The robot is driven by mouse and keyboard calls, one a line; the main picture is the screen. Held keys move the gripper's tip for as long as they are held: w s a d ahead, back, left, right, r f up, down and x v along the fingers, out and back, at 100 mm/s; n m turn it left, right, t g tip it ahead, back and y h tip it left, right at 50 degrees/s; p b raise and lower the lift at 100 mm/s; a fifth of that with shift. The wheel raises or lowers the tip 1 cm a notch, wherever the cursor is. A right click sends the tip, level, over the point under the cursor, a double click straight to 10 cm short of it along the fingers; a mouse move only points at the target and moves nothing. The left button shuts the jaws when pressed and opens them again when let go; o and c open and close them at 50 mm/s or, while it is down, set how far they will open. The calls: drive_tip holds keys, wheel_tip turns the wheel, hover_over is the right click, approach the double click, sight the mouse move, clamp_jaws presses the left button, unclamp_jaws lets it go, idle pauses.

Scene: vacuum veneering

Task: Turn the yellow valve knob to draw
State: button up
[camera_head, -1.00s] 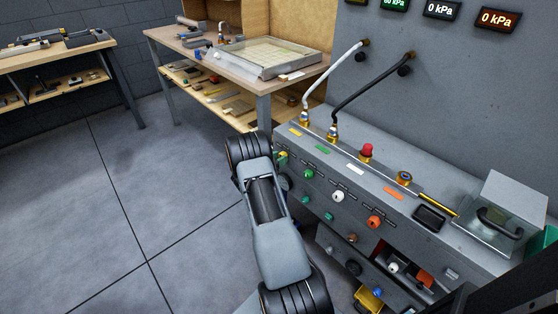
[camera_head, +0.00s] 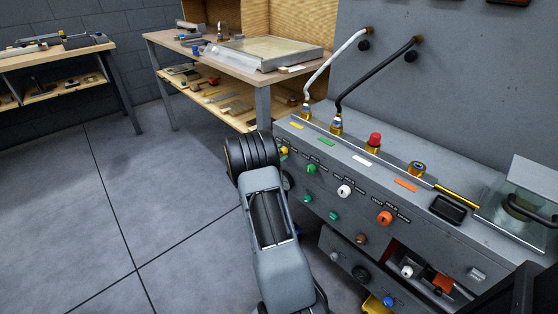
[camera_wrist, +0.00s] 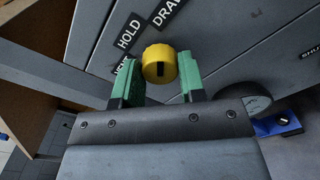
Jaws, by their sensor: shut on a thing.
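The yellow valve knob (camera_wrist: 160,64) sits on the grey panel in the middle of the wrist view, with a dark pointer mark on its face. The labels HOLD (camera_wrist: 128,31) and DRAW (camera_wrist: 166,13) are above it; a third label is mostly hidden behind the left finger. My gripper (camera_wrist: 159,75) is shut on the knob, one green finger on each side. In the head view a bit of the yellow knob (camera_head: 284,151) shows at the left end of the panel, beside my wrist, which hides most of the gripper.
The grey console (camera_head: 330,176) carries green, white and orange knobs, a red button (camera_head: 375,140) and two hoses. An open drawer (camera_head: 400,262) is below at the right. A workbench (camera_head: 215,62) with a framed tray stands behind. Open floor (camera_head: 100,210) lies to the left.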

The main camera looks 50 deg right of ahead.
drive_tip(key=shift+f+m+b, duration=0.1)
drive_tip(key=shift+m+b, duration=0.5)
drive_tip(key=shift+m, duration=0.1)
drive_tip(key=o, duration=0.9)
drive_tip(key=a, duration=0.4)
drive_tip(key=a+p, duration=0.1)
drive_tip(key=a, duration=0.4)
drive_tip(key=w+a+p, duration=0.1)
drive_tip(key=a, duration=0.3)
drive_tip(key=shift+a, duration=0.4)
